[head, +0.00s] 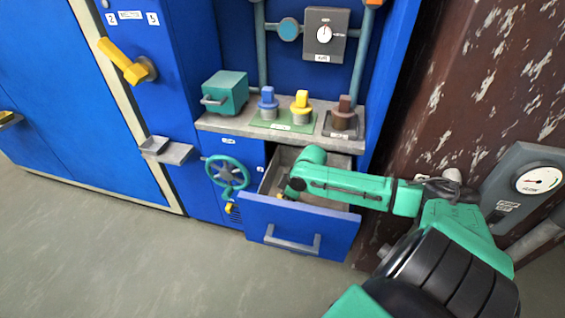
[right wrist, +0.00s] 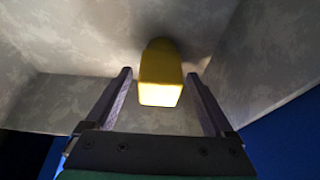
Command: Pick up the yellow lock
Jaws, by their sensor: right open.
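A yellow block-shaped piece, which I take to be the yellow lock (right wrist: 160,84), stands out from a mottled grey surface in the right wrist view. My right gripper (right wrist: 160,74) is open, with one finger on each side of the lock. A gap shows on both sides, and the fingers do not appear to touch it. In the head view my right arm reaches down into the open drawer (head: 334,223). My left gripper is not in view.
Blue (head: 268,98), yellow (head: 301,101) and brown (head: 344,106) knobbed pieces stand on the counter (head: 232,125) above the drawer. A green handwheel (head: 228,171) is left of the drawer. A rusty wall (head: 450,90) with a gauge (head: 540,180) borders the right. The floor in front is clear.

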